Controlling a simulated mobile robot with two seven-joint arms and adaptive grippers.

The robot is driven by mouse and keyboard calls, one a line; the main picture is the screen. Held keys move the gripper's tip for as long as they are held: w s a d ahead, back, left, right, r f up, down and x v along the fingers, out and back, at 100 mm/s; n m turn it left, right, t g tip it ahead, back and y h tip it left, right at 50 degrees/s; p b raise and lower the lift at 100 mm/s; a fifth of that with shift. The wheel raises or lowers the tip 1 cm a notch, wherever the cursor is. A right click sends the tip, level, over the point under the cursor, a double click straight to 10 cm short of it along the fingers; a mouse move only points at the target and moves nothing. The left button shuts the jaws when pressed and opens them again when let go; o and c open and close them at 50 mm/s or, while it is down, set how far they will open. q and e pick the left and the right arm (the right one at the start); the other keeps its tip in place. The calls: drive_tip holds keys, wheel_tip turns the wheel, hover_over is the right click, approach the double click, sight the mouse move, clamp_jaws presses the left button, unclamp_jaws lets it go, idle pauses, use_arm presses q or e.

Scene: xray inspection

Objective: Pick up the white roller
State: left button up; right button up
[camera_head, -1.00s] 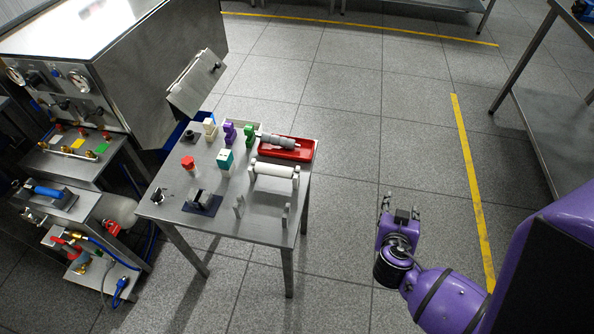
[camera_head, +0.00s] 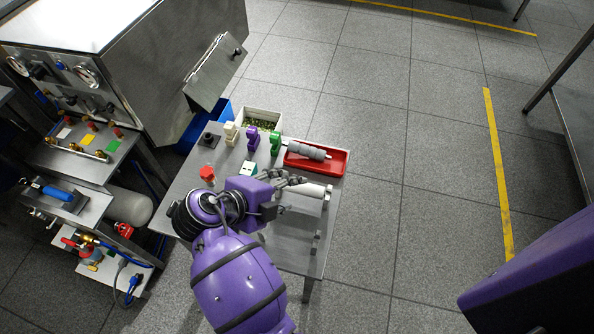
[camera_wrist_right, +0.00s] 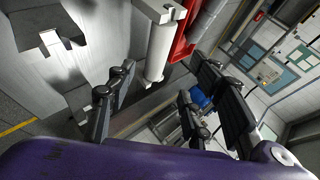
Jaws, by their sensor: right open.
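The white roller (camera_head: 312,190) lies across its upright holders at the right side of the metal table, its left part hidden by my right gripper. My right gripper (camera_head: 288,193) is open at the roller's left part, with its fingers pointing right. In the right wrist view, the white roller (camera_wrist_right: 158,52) stands out between the open fingers of the right gripper (camera_wrist_right: 166,72), one on either side in the picture. I cannot tell whether any finger touches it. My left gripper is not in view.
A red tray (camera_head: 337,169) with a grey roller (camera_head: 306,151) lies just behind the white roller. Green (camera_head: 276,143), purple (camera_head: 252,138) and cream (camera_head: 230,133) pieces stand along the back. A red-capped jar (camera_head: 207,173) is left of my gripper. Open floor lies to the right.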

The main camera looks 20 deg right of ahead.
sight(301, 190)
drive_tip(key=x, duration=0.2)
drive_tip(key=shift+s+d+f, duration=0.15)
drive_tip(key=shift+d+f, duration=0.05)
drive_tip(key=shift+d, duration=0.05)
drive_tip(key=p+x, duration=0.1)
drive_tip(key=x, duration=0.2)
drive_tip(key=shift+w+f, duration=0.3)
drive_tip(key=shift+w+d+f, duration=0.15)
drive_tip(key=shift+d+f, duration=0.25)
drive_tip(key=shift+f, duration=0.05)
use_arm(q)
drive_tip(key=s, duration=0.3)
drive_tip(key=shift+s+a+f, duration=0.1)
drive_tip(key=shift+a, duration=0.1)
use_arm(e)
clamp_jaws()
